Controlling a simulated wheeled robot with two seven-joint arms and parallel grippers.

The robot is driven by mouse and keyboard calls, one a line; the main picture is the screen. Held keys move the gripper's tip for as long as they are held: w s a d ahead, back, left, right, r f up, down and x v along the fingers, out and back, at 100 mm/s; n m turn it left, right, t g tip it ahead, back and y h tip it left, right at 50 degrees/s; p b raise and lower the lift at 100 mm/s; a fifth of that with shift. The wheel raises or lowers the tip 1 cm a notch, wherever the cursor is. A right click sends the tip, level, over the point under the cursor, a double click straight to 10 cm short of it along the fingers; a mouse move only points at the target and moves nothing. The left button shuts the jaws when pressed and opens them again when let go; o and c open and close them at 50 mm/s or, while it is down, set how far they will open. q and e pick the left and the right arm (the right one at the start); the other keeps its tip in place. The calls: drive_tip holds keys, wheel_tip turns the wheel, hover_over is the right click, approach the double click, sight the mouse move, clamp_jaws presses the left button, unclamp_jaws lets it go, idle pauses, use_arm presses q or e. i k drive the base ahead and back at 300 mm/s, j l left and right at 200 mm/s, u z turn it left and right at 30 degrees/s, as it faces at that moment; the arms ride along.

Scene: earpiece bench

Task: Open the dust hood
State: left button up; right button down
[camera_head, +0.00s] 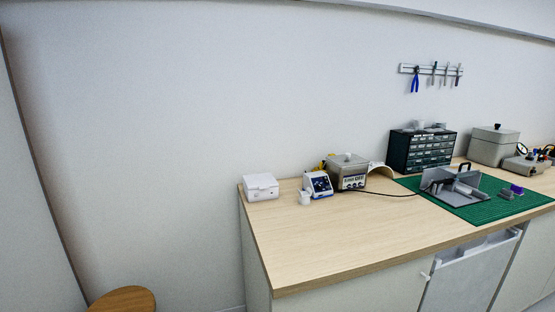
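A grey, slant-sided housing (436,181) with a dark handle on top stands on the green mat (490,211) at the right of the bench; it looks like the dust hood. Light grey cylindrical parts (466,189) show at its front right. At this distance I cannot tell whether its cover is open or shut. Neither of my grippers is in view, and nothing is seen touching the housing.
The wooden bench top (340,235) is clear at front left. A round stool (124,300) stands at lower left.

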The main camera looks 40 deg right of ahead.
sight(460, 168)
drive_tip(key=z, duration=2.55)
